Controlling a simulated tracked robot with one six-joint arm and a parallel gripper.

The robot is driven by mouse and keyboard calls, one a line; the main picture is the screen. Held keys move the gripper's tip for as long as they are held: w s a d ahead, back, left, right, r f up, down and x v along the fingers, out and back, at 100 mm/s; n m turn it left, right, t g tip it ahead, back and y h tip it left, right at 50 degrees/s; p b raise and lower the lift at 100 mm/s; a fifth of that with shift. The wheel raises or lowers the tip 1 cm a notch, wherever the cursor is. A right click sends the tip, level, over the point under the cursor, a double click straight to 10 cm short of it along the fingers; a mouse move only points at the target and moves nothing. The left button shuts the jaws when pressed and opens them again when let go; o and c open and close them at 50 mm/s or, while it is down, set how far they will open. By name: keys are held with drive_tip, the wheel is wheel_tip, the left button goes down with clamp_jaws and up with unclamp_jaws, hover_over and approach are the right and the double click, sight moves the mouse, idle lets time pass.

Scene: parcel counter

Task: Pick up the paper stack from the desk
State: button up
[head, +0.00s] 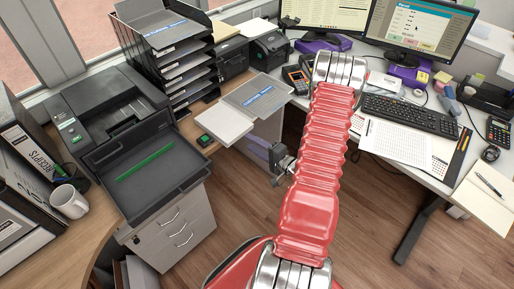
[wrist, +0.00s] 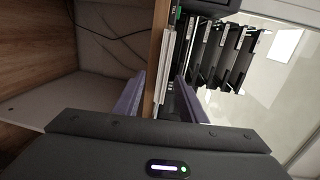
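A white paper stack (head: 223,123) lies flat on the desk (head: 263,131), close to its edge. A grey printed sheet or booklet with a blue band (head: 257,97) lies just behind it. My gripper (head: 254,147) is at the desk edge, to the right of the white stack. In the wrist view my gripper (wrist: 160,96) is open, with purple fingers spread on either side of the wooden desk edge (wrist: 157,58). The thin white edge of the paper stack (wrist: 167,62) shows between the fingers. Whether the fingers touch anything cannot be told.
A black tray rack (head: 183,65) stands behind the stack and a printer (head: 125,125) to its left. A green-lit small device (head: 204,141) sits beside the stack. Below the desktop, the wrist view shows an open space with cables (wrist: 112,35).

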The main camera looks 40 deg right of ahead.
sight(241, 135)
drive_tip(key=shift+w+a, duration=0.15)
drive_tip(key=shift+w, duration=1.6)
drive_tip(key=shift+w+a, duration=0.1)
drive_tip(key=shift+w, duration=1.6)
drive_tip(key=shift+c, duration=0.4)
drive_tip(key=c, duration=0.9)
drive_tip(key=shift+r, duration=0.15)
drive_tip(key=shift+r, duration=0.1)
drive_tip(key=shift+r, duration=1.05)
